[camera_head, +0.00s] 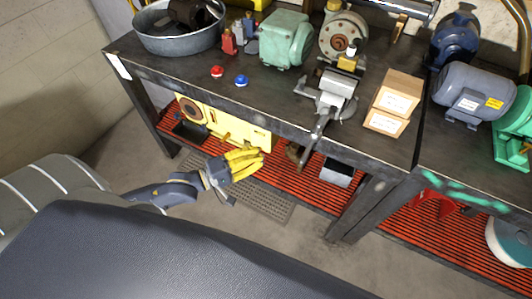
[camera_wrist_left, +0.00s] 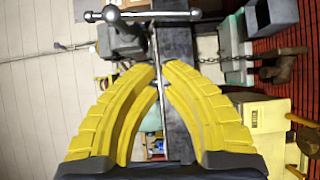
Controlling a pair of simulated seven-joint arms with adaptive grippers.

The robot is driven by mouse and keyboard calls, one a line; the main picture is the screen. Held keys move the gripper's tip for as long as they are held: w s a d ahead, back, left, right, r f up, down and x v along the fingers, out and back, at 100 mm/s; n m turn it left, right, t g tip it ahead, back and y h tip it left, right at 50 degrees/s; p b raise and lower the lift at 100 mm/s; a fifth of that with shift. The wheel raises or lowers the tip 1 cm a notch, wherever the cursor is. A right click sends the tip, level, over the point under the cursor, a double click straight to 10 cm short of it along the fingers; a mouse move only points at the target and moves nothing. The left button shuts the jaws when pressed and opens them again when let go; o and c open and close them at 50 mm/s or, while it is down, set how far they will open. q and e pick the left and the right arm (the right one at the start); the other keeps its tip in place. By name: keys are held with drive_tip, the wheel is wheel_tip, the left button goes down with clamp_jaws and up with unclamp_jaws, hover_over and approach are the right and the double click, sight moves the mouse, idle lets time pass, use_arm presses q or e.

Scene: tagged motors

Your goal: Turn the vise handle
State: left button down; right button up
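The grey metal vise (camera_head: 337,88) is fixed at the front edge of the dark workbench, right of centre in the head view. Its handle (camera_head: 318,130) is a metal bar hanging slantwise past the bench edge. In the left wrist view the handle (camera_wrist_left: 155,16) shows as a bar with a rounded end near the top, beyond the fingertips. My left gripper (camera_head: 262,160) has yellow fingers and sits left of the handle, in front of the bench and apart from it. In the wrist view its fingertips (camera_wrist_left: 161,75) are close together, with a narrow gap and nothing held. My right gripper is not in view.
Cardboard boxes (camera_head: 393,100) stand right of the vise. A green motor (camera_head: 287,40), a metal tub (camera_head: 178,38) and red and blue buttons (camera_head: 241,81) are on the bench. A red slatted lower shelf (camera_head: 285,180) and a yellow case (camera_head: 250,136) lie below. Grey motors (camera_head: 476,92) stand at right.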

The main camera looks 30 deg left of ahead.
use_arm(q)
drive_tip(key=w+d+m, duration=0.1)
drive_tip(key=w+d, duration=0.7)
drive_tip(key=d, duration=0.1)
drive_tip(key=shift+w+f+g, duration=0.25)
drive_tip(key=shift+f+g, duration=0.05)
drive_tip(key=shift+f, duration=0.15)
idle(0.3)
drive_tip(key=shift+d+f, duration=0.2)
drive_tip(key=shift+d, duration=0.65)
